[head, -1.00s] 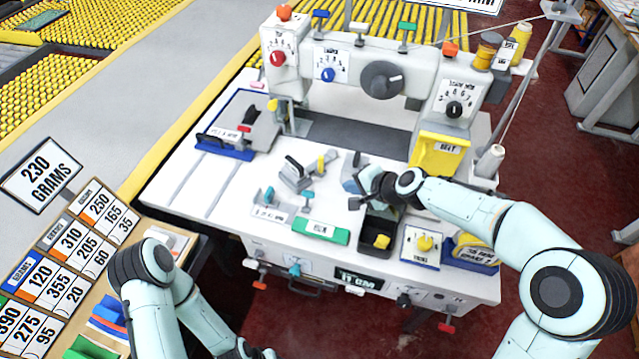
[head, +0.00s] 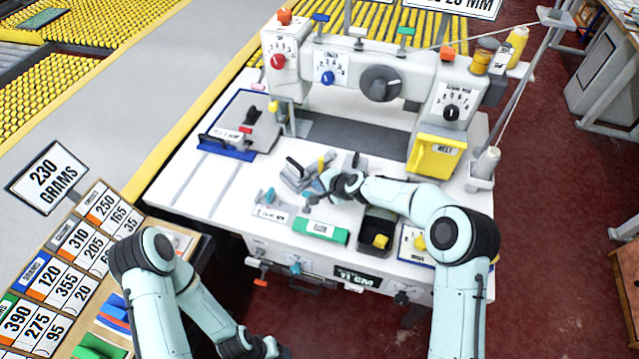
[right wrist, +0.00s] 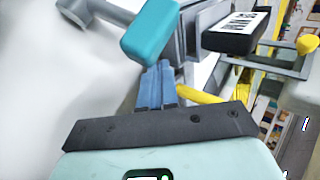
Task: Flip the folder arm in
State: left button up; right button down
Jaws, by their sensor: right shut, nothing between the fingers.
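A small group of grey metal fittings (head: 297,177) with a black handle and a yellow tab sits mid-table on the white sewing machine bed; I cannot tell for certain which part is the folder arm. My right gripper (head: 328,180) is just right of them, low over the bed. In the right wrist view its blue fingers (right wrist: 157,87) are shut and empty. A teal handle (right wrist: 151,30) on a grey bar is just beyond the fingertips; contact is unclear. A black labelled block (right wrist: 243,36) is to its right. My left gripper (head: 262,348) is low at the bottom edge, its fingers unclear.
A green labelled block (head: 320,231) and a dark bin (head: 378,247) with a yellow piece stand at the bed's front. A yellow box (head: 436,156) is at the right. The machine head with knobs (head: 380,82) rises behind.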

jog(key=shift+w+a+r+p, duration=0.1)
jog(key=shift+w+a+p, duration=0.2)
jog(key=shift+a, duration=0.6)
pick_arm(q)
jog(key=shift+w+r, duration=0.25)
jog(key=shift+r, duration=0.05)
pick_arm(e)
jog(key=shift+w, duration=0.1)
pick_arm(q)
jog(key=shift+s, duration=0.1)
